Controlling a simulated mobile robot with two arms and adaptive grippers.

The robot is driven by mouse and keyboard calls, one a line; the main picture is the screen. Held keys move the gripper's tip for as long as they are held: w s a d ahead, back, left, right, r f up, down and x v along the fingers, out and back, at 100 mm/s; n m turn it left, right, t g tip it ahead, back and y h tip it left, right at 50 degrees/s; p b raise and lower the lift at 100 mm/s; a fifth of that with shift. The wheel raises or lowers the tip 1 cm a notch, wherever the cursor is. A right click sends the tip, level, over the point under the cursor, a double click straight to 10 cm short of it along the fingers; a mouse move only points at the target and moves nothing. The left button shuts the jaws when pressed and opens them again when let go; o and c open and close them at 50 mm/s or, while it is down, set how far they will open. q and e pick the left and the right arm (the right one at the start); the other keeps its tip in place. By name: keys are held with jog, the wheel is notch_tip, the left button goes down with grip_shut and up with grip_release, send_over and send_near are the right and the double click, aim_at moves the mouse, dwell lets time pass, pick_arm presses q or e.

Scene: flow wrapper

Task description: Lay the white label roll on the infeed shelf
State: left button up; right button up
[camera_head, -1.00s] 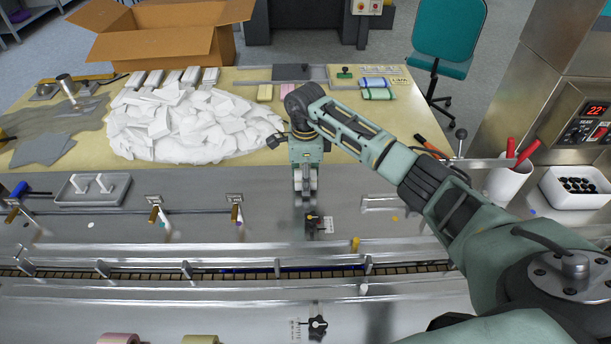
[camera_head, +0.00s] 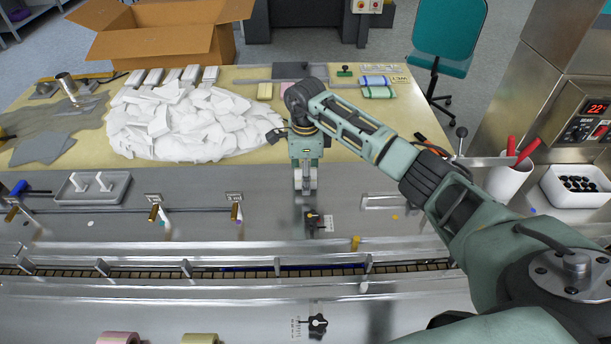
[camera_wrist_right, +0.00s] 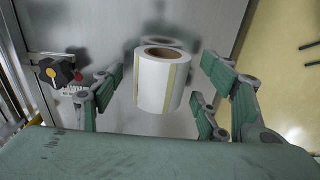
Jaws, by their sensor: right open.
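The white label roll (camera_wrist_right: 160,85) shows in the right wrist view as a white cylinder with a brown core and a yellowish stripe. Its core end faces up in that picture, and bare steel lies behind it. My right gripper (camera_wrist_right: 163,98) has its green fingers spread wide on both sides of the roll, with visible gaps. In the head view my right gripper (camera_head: 305,182) points down over the grey steel shelf (camera_head: 400,176), which I take as the infeed shelf. There the gripper largely hides the roll. I cannot tell whether the roll rests on the steel. My left gripper is out of view.
A black knob (camera_head: 312,222) sits close in front of the gripper. Guide rails and a conveyor (camera_head: 140,283) run across nearer me. A heap of white pieces (camera_head: 185,128) lies behind left. A white cup (camera_head: 508,180) with red handles stands right. Bare steel lies either side of the gripper.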

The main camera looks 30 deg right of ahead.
notch_tip(320, 180, up, 11)
jog(key=shift+r, duration=0.1)
dwell(0.7)
